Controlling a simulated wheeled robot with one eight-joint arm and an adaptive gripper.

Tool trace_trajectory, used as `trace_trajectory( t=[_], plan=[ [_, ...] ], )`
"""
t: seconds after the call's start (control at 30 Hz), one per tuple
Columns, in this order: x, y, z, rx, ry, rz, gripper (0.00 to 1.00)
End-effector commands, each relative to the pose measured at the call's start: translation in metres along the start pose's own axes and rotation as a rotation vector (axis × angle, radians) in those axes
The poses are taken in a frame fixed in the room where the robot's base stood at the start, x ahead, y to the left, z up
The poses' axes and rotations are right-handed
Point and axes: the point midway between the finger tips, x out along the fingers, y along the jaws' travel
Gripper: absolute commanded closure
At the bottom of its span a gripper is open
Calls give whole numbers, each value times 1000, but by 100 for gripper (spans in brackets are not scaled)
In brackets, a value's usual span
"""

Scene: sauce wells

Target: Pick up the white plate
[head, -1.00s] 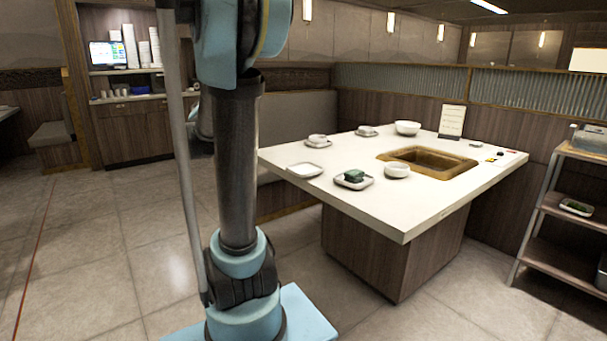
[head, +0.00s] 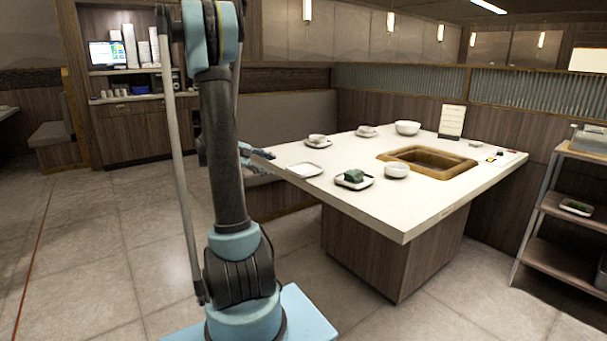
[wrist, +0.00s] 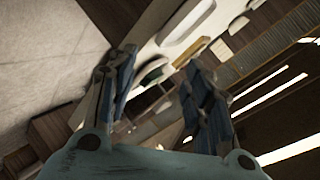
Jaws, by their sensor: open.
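An empty white plate (head: 305,170) with a raised rim lies flat near the left corner of the white table (head: 400,215). My gripper (head: 262,154) shows partly behind my arm in the head view, just left of the plate and close to the table's left corner. In the wrist view my gripper (wrist: 162,75) has its two fingers spread apart with nothing between them. A long pale shape, probably the plate (wrist: 187,20), lies beyond the fingers at the top of that tilted view.
A dish with a dark green item (head: 353,178) and a white bowl (head: 397,171) stand right of the plate. A cup on a saucer (head: 317,141) is behind it. A brown sunken well (head: 428,160) is in the table. A shelf cart (head: 560,215) stands at right.

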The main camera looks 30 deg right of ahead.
Motion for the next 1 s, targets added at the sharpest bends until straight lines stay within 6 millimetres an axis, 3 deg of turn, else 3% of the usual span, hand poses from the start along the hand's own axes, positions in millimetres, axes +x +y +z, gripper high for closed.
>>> trace_trajectory(
  t=[0.5,1.0],
  plan=[
    [90,-1,-2,2,3,-2,54],
    [127,-1,-2,2,1,-3,54]
  ],
)
